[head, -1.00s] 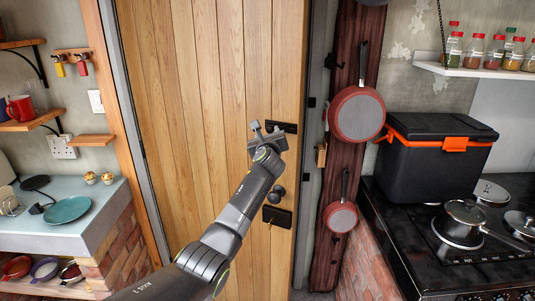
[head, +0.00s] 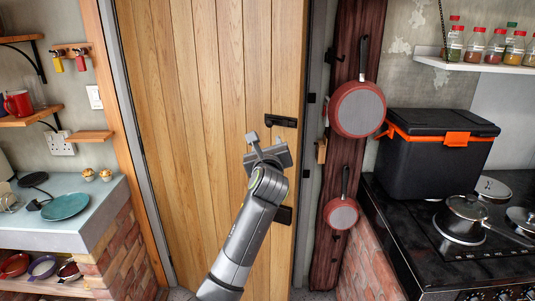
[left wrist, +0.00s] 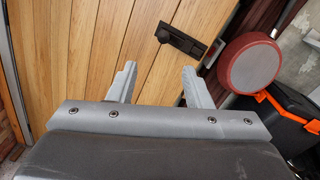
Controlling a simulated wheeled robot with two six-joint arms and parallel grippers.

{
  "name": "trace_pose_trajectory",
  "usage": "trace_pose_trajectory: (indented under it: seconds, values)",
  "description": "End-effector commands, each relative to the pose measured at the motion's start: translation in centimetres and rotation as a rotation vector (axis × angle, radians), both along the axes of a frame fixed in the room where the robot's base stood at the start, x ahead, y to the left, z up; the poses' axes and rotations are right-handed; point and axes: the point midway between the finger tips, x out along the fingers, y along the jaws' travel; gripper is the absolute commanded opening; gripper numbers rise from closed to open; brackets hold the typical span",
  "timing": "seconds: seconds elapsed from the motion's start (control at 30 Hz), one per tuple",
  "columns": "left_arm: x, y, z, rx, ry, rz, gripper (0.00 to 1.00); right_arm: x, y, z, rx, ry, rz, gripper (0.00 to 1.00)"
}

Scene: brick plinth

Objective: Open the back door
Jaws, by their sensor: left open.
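The back door (head: 190,120) is made of upright wooden planks and looks shut in its grey frame. A black latch (head: 281,121) sits near its right edge, and it also shows in the left wrist view (left wrist: 181,40). A lower black plate (head: 285,215) is partly behind my arm. My left gripper (head: 267,141) is open and empty in front of the door, just below the black latch in the picture. Its two fingers (left wrist: 160,72) point at the door in the left wrist view. My right gripper is out of view.
Red pans (head: 357,109) hang on a dark wooden post right of the door. A black and orange cooler box (head: 437,145) stands on the stove at right. A counter with a teal plate (head: 65,206) is at left.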

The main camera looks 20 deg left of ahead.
Motion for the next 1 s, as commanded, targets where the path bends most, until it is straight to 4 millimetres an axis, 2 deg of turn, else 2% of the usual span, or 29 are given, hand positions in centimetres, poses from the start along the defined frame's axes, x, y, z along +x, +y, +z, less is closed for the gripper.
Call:
trace_pose_trajectory:
  seconds: [0.23, 0.57, 0.7, 0.77, 0.87, 0.93, 0.97, 1.0]
  values:
    - [-2.0, -0.8, 0.0, 0.0, -0.001, 0.0, 0.45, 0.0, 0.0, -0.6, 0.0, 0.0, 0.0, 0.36]
    - [-2.3, -0.9, 0.0, 0.001, 0.001, 0.001, 0.45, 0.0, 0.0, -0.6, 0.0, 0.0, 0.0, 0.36]
    - [-2.1, -0.9, -0.9, -0.015, 0.008, -0.002, 0.29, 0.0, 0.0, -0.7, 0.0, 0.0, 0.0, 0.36]
    - [-1.8, -0.8, -2.6, -0.048, 0.02, -0.009, 0.22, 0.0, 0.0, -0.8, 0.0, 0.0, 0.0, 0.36]
    - [-1.1, -0.5, -8.3, -0.164, 0.063, -0.02, 0.09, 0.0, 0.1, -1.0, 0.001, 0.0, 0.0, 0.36]
    - [-1.0, -0.2, -14.1, -0.292, 0.105, -0.021, 0.0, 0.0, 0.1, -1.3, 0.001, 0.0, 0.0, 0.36]
    - [-1.2, 0.0, -17.0, -0.356, 0.124, -0.017, 0.0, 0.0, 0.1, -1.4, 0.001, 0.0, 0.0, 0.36]
    - [-1.6, 0.2, -21.0, -0.45, 0.151, -0.006, 0.0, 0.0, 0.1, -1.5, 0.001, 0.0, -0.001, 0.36]
